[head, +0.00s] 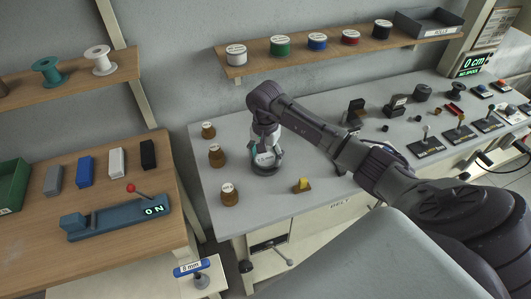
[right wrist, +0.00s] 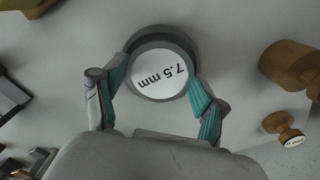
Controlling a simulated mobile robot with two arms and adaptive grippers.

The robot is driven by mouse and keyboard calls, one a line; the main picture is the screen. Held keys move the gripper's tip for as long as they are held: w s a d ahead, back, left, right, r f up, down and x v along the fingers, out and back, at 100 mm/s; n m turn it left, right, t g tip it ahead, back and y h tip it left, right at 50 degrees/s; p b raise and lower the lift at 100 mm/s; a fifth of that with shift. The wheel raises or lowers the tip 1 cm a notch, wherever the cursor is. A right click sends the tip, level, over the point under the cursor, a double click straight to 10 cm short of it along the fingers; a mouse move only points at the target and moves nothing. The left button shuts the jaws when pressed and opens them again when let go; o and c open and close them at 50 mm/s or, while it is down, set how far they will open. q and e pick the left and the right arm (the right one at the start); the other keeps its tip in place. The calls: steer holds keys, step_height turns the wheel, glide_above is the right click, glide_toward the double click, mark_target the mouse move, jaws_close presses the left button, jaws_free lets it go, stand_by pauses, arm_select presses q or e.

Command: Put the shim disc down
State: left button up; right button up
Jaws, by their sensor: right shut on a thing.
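The shim disc (right wrist: 160,75) is a dark grey round piece with a white top label reading "7.5 mm". In the right wrist view it lies between the teal pads of my right gripper (right wrist: 155,98), which is shut on it. In the head view my right gripper (head: 265,151) points down over the left part of the grey bench (head: 320,205). The disc (head: 264,171) shows below the fingers, close to the bench top. I cannot tell whether it touches the surface. My left gripper is not in view.
Several brown weights stand nearby, one (head: 229,194) in front and another (head: 216,155) to the left. Dark fixtures (head: 396,105) stand farther right. A shelf with spools (head: 281,46) runs behind. Bare bench surrounds the disc.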

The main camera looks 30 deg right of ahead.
steer(key=shift+s+f+b, duration=0.1)
steer(key=shift+f+b, duration=0.5)
steer(key=shift+b, duration=0.15)
steer(key=o, duration=1)
steer(key=shift+o, duration=1.4)
steer(key=shift+f, duration=0.1)
